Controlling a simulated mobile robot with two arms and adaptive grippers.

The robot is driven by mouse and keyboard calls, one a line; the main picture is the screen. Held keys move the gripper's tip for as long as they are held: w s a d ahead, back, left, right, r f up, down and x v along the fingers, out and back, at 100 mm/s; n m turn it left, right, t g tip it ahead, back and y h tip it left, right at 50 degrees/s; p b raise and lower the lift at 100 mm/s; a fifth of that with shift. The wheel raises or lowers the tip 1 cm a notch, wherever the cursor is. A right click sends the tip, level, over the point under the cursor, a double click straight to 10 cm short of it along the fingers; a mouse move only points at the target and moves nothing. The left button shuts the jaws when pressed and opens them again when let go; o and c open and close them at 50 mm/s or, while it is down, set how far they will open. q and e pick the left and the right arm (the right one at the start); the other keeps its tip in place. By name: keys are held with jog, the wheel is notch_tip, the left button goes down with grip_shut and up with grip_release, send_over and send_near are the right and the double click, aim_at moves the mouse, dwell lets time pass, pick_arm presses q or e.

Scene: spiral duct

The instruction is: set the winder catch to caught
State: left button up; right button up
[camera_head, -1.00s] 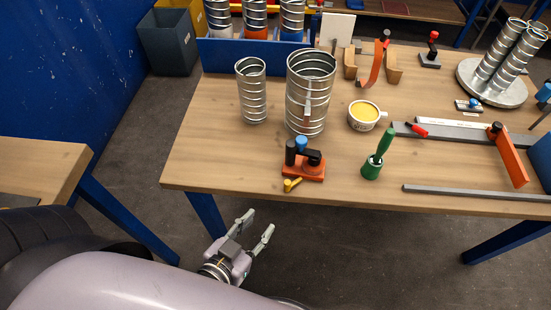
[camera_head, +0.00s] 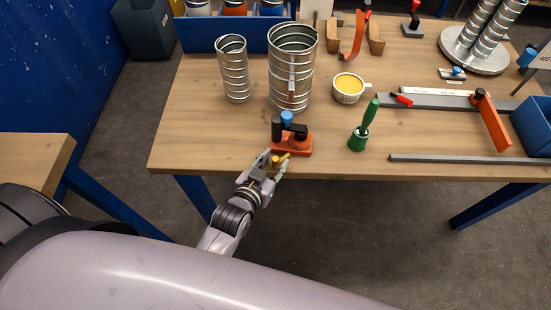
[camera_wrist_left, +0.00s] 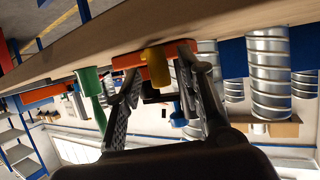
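The winder (camera_head: 293,142) is a small orange block with black posts and a blue knob, at the front edge of the wooden table. A yellow lever, apparently its catch (camera_head: 281,160), sticks out at its front left. In the left wrist view the yellow lever (camera_wrist_left: 156,62) lies between my fingers, with the orange base (camera_wrist_left: 128,60) behind it. My left gripper (camera_head: 275,163) is open, its fingers on either side of the lever. Gaps show beside the lever, so I see no clear grip. My right gripper is not in view.
A green-handled tool (camera_head: 362,130) stands right of the winder. Spiral metal tubes (camera_head: 291,75) and (camera_head: 234,75) stand behind it. A yellow-filled cup (camera_head: 348,88) and a grey bar (camera_head: 465,160) are farther right. The table's front edge (camera_head: 225,173) runs close beneath my gripper.

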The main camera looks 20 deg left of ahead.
pick_arm(q)
jog(key=shift+w+f, duration=0.25)
jog(key=shift+w, duration=0.4)
jog(key=shift+c, duration=0.4)
grip_shut()
